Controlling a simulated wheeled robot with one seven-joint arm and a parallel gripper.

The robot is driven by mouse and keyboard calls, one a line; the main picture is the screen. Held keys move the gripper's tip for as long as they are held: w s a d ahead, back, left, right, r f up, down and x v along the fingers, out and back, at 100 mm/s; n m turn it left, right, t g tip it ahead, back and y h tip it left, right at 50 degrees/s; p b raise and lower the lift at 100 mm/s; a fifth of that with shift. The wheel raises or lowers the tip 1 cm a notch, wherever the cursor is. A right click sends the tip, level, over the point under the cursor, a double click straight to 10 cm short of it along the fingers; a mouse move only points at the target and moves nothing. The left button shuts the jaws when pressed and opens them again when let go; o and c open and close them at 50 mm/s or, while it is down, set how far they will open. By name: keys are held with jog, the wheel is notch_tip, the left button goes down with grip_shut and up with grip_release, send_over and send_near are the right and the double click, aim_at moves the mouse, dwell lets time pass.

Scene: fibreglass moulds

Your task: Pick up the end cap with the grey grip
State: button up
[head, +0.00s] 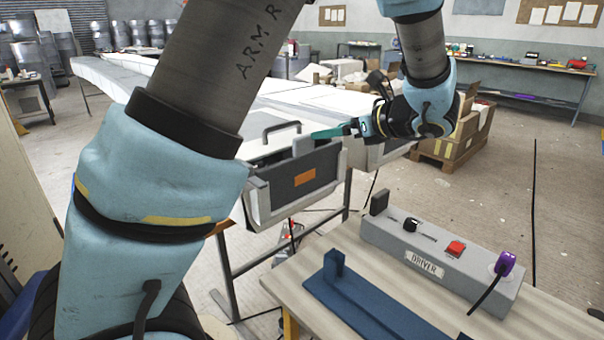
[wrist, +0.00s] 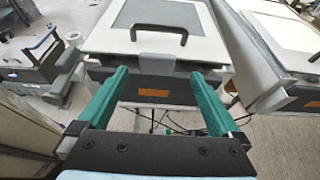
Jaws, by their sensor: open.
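The end cap (head: 275,190) is a dark panel with an orange label on the near end of a white mould. A light grey grip (head: 303,146) stands at its top edge. In the wrist view the grip (wrist: 158,63) lies ahead, roughly centred between my fingers, above the orange label (wrist: 155,93). My gripper (head: 328,132) has teal fingers and reaches in from the right, close to the grip. In the wrist view my gripper (wrist: 160,73) is open and empty. I cannot tell whether a finger touches the cap.
A black handle (wrist: 158,28) stands on the mould's lid behind the grip. A second white mould (wrist: 280,45) is close on the right. A bench (head: 312,300) in front carries a grey driver box (head: 440,262) and a blue stand (head: 375,305).

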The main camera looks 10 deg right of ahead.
aim_at(306, 136)
jog(key=p+x, duration=0.2)
jog(key=x, duration=0.6)
jog(key=shift+w+a+f, duration=0.1)
jog(key=shift+a+f, duration=0.15)
jog(key=shift+c, duration=0.2)
grip_shut()
dwell(0.4)
